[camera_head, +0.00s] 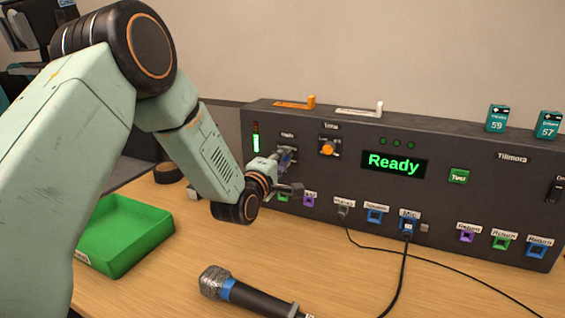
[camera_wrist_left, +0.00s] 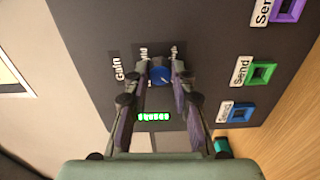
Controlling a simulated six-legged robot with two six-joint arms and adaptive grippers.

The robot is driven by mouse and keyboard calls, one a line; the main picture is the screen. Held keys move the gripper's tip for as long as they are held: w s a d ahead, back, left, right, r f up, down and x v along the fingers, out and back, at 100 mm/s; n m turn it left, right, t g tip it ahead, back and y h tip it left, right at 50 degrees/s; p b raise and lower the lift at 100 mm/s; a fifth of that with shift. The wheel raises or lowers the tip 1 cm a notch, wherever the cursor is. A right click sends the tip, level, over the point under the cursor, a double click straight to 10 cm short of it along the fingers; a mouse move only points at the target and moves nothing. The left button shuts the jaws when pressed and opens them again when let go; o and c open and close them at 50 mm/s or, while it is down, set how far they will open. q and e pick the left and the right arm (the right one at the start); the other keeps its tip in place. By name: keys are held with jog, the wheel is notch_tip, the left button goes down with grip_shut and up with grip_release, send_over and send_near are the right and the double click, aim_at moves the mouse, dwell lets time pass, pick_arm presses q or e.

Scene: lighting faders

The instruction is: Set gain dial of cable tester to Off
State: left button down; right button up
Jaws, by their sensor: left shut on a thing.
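The cable tester (camera_head: 465,185) is a long dark box on the table with a green "Ready" screen (camera_head: 394,163). Its gain dial (camera_wrist_left: 160,75) is a blue knob, seen in the left wrist view beside a "Gain" label (camera_wrist_left: 118,68). My left gripper (camera_head: 287,168) is at the left part of the panel and hides most of this dial in the head view. In the left wrist view the fingers (camera_wrist_left: 160,82) are shut on the blue knob, one on each side. Position marks around the knob are partly covered, so its setting is unreadable. My right gripper is in neither view.
An orange dial (camera_head: 327,149) sits right of the gripper, with sockets along the lower panel. A green tray (camera_head: 125,235) and a microphone (camera_head: 245,292) lie on the table in front.

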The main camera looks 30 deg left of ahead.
pick_arm(q)
jog(key=shift+a+r, duration=0.1)
dwell(0.3)
jog(key=c, duration=1.1)
grip_release()
jog(key=shift+s, duration=0.1)
jog(key=s, duration=1.1)
jog(key=shift+s+d, duration=0.4)
